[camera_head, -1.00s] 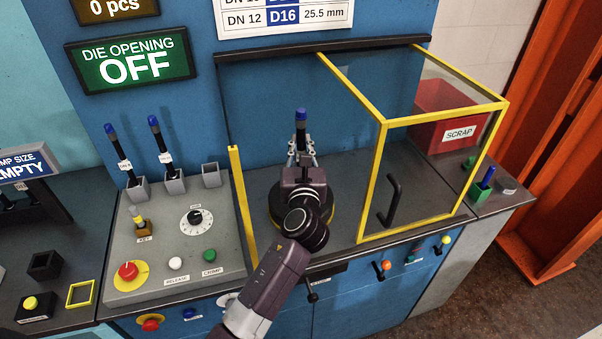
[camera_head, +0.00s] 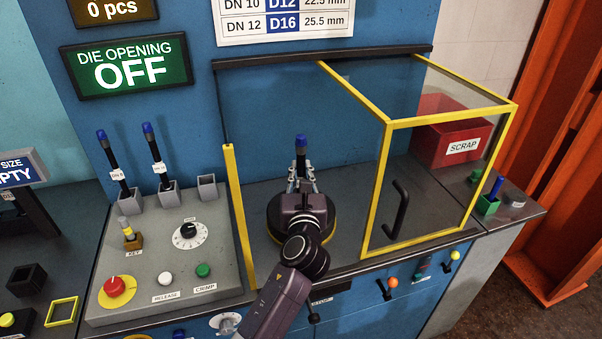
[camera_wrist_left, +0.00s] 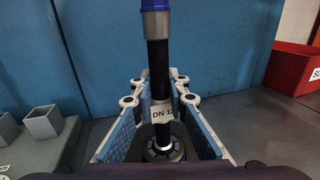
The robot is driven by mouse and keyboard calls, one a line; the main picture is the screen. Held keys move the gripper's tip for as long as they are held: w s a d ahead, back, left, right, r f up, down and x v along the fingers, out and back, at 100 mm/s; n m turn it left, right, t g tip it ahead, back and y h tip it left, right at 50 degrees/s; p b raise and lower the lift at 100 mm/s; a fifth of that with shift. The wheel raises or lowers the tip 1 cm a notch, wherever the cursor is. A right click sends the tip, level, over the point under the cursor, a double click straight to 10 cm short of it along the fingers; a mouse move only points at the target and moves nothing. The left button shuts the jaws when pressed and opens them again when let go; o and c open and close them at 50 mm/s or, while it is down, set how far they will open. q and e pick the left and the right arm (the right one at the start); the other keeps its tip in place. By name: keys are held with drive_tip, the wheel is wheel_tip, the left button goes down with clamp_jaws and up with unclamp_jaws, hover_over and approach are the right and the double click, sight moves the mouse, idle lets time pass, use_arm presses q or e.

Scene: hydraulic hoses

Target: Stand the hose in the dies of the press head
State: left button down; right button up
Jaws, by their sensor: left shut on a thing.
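The hose (camera_head: 301,158) is dark with a blue cap on top and stands upright in my left gripper (camera_head: 301,180). In the left wrist view the hose (camera_wrist_left: 158,65) has a metal collar under the cap and a "DN 12" tag. My left gripper's pale-blue finger pads (camera_wrist_left: 155,97) are shut around it. The press head (camera_head: 272,222) is a dark round body with a yellow rim, partly hidden by my wrist. Its ringed opening (camera_wrist_left: 165,150) shows below the hose. The hose's lower end is hidden, so its seating cannot be told. My right gripper is out of view.
A yellow-framed guard (camera_head: 379,180) with a black handle stands right of the press head. A yellow post (camera_head: 240,215) and a control panel (camera_head: 165,275) are on the left. Two more hoses (camera_head: 155,155) stand in holders there. A red scrap bin (camera_head: 450,145) is behind the guard.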

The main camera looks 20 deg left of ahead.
use_arm(q)
drive_tip(key=shift+f, duration=0.1)
drive_tip(key=c, duration=2.3)
unclamp_jaws()
drive_tip(key=shift+f, duration=0.2)
drive_tip(key=shift+c, duration=0.2)
drive_tip(key=o, duration=0.5)
drive_tip(key=shift+c, duration=0.2)
drive_tip(key=shift+r, duration=0.3)
drive_tip(key=b+v, duration=0.1)
drive_tip(key=v, duration=1.1)
